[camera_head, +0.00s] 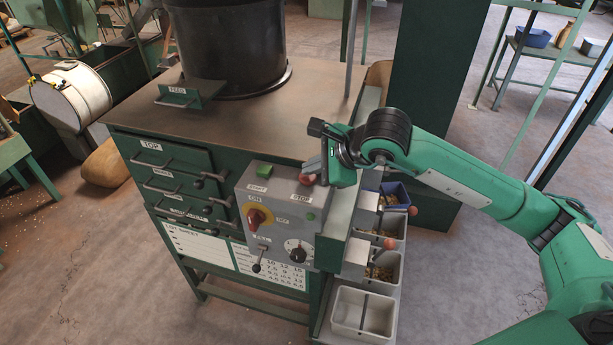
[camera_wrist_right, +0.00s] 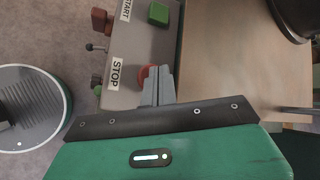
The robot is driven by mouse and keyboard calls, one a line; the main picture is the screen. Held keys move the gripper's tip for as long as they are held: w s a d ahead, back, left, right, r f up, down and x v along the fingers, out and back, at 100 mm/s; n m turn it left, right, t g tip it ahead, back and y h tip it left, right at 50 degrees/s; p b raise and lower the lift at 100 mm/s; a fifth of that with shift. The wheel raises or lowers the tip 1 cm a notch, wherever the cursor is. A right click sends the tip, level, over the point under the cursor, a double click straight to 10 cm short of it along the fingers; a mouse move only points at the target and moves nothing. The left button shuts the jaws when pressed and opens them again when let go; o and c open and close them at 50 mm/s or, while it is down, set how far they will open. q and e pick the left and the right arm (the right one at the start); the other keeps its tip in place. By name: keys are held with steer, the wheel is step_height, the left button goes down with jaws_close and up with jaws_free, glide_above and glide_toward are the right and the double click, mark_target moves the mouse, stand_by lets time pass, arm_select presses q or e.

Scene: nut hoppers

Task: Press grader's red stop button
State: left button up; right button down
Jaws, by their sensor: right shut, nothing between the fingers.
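The red stop button (camera_head: 307,179) sits on the top right of the grader's grey control box (camera_head: 283,212), above the STOP label. In the right wrist view the red button (camera_wrist_right: 146,74) shows beside the STOP label, partly hidden by the fingers. My right gripper (camera_head: 313,170) is shut and empty, its fingertips at the button. In the right wrist view the shut fingertips (camera_wrist_right: 160,72) overlap the button's edge; I cannot tell whether they touch it or press it. My left gripper is not in view.
A green start button (camera_head: 264,171) is left of the stop button. A red-and-yellow knob (camera_head: 257,217) and a black dial (camera_head: 296,251) are lower on the box. A black hopper (camera_head: 228,45) stands on the brown top.

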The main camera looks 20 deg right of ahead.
mark_target(313, 178)
steer(key=shift+r, duration=0.2)
steer(key=shift+r+p, duration=0.65)
steer(key=shift+r, duration=2.25)
